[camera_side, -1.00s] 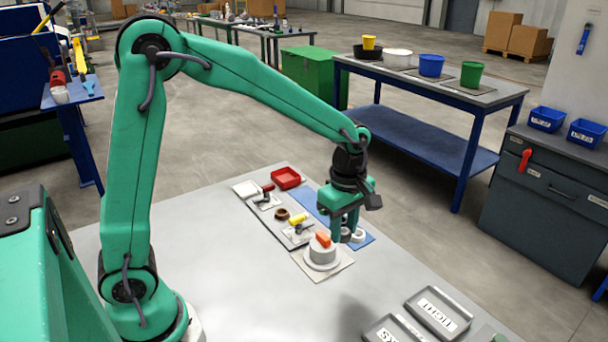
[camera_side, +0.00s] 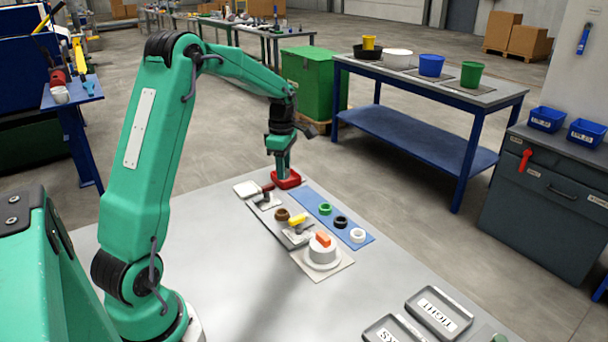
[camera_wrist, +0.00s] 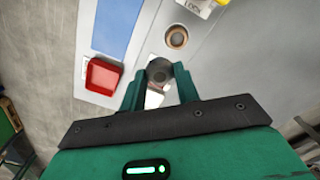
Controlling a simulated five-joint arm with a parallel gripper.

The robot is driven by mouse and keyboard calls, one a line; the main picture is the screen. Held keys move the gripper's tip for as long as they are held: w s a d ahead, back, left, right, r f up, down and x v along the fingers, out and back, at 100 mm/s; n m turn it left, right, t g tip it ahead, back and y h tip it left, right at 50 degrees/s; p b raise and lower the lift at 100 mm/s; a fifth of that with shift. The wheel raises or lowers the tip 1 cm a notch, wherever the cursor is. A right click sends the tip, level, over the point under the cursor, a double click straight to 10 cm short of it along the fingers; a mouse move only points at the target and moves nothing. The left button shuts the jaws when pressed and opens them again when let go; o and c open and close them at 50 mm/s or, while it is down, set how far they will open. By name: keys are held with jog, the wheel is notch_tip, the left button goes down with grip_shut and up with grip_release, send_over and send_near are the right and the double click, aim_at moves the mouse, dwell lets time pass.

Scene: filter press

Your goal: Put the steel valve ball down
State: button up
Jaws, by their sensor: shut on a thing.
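My gripper (camera_side: 282,176) is at the far end of the bench, pointing down over or close by the small red tray (camera_side: 287,180). In the wrist view my gripper (camera_wrist: 158,80) is shut on the steel valve ball (camera_wrist: 159,71), a round grey thing between the fingertips. In the side view I cannot make out the ball at the fingers. In the wrist view the red tray (camera_wrist: 102,76) lies to the left of the fingers, apart from them in the picture. The height of the ball above the bench is unclear.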

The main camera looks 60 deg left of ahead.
jog(key=s+a+n, duration=0.1)
jog(key=s+a, duration=0.1)
jog(key=a, duration=0.3)
send_over(247, 191)
jog(key=f, duration=0.7)
jog(key=shift+a+f, duration=0.15)
jog(key=shift+a, duration=0.05)
jog(key=shift+f, duration=0.1)
jog(key=shift+f, duration=1.9)
jog(key=shift+f, duration=0.15)
jog(key=o, duration=1)
jog(key=shift+o, duration=0.2)
